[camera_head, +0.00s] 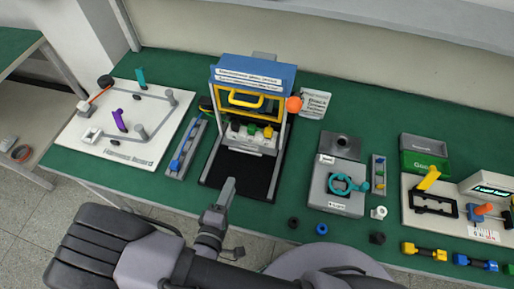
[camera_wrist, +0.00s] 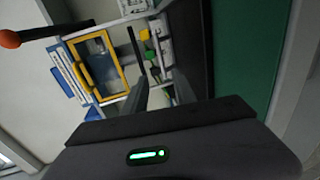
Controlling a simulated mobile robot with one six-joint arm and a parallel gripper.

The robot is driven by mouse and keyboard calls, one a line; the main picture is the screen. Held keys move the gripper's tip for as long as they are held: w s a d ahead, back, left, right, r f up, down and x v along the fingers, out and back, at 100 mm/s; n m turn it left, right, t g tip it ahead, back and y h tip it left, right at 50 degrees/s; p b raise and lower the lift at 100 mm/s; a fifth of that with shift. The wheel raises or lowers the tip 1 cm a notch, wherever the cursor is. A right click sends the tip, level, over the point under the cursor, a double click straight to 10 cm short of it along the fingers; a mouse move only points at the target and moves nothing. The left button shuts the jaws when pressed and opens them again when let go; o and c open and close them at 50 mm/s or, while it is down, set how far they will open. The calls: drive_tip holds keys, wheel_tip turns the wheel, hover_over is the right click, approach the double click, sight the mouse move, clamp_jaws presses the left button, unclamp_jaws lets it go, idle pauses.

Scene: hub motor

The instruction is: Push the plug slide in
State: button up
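The test fixture with a blue top (camera_head: 252,75) and yellow-framed window stands at the back centre of the green table. I cannot tell which part is the plug slide. My gripper (camera_head: 230,183) is in front of the fixture, above the near edge of its black base. In the wrist view, my gripper (camera_wrist: 161,82) has its two fingers apart with nothing held between them. The fixture's yellow frame (camera_wrist: 85,75) and a green block (camera_wrist: 145,35) lie beyond them.
An orange ball on a lever (camera_head: 293,104) sticks out at the fixture's right. A harness board (camera_head: 125,122) lies to the left and a long grey holder (camera_head: 186,148) beside the fixture. A grey unit with a teal handwheel (camera_head: 338,186) stands to the right.

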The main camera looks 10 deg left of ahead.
sight(244, 151)
drive_tip(key=b+x, duration=0.3)
drive_tip(key=x, duration=1.3)
drive_tip(key=shift+c, duration=0.2)
